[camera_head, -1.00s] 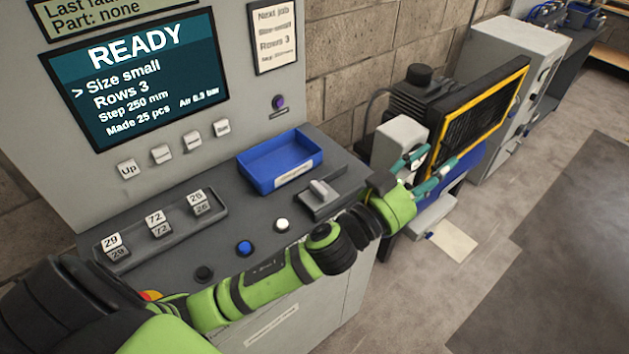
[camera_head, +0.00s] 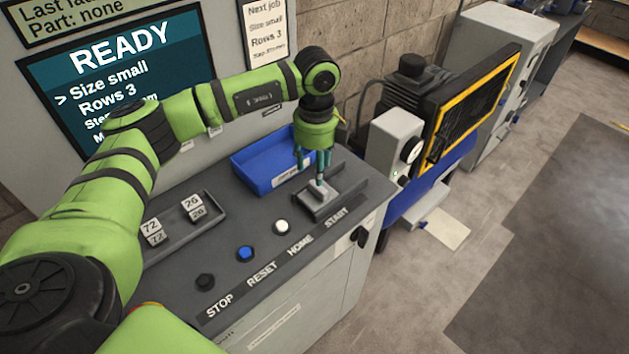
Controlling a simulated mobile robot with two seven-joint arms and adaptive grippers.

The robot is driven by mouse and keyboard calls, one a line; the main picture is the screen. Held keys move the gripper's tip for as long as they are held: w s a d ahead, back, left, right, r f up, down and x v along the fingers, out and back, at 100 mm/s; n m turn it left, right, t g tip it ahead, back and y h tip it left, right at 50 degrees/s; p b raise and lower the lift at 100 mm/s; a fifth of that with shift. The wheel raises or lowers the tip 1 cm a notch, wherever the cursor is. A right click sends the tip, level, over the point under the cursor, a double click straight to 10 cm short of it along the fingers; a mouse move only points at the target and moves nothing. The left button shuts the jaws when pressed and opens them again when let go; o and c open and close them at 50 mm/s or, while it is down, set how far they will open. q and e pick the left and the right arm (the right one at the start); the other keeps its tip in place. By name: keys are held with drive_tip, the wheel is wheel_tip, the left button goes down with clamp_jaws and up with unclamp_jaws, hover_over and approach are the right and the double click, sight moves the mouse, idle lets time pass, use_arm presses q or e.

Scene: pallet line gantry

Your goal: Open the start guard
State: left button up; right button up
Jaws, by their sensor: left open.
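The start guard (camera_head: 315,204) is a dark grey flat cover with a lighter raised grip tab. It sits at the right end of the sloped console, behind the START label (camera_head: 337,217). It lies down flat, and no button shows under it. My left gripper (camera_head: 318,178) points straight down over the guard, with its teal fingers open at the tab. The fingertips partly hide the tab, and I cannot tell whether they touch it. My right gripper is not in view.
A blue tray (camera_head: 262,182) stands just left of the gripper. Black, blue (camera_head: 245,253) and white (camera_head: 282,226) buttons line the console front. The screen (camera_head: 125,60) reads READY, partly hidden by my left arm. A yellow-framed machine (camera_head: 470,105) stands to the right.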

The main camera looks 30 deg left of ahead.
sight(316, 187)
use_arm(q)
wheel_tip(316, 187, down, 5)
drive_tip(key=shift+d+p, duration=0.1)
drive_tip(key=shift+p, duration=1)
drive_tip(key=shift+f, duration=0.75)
clamp_jaws()
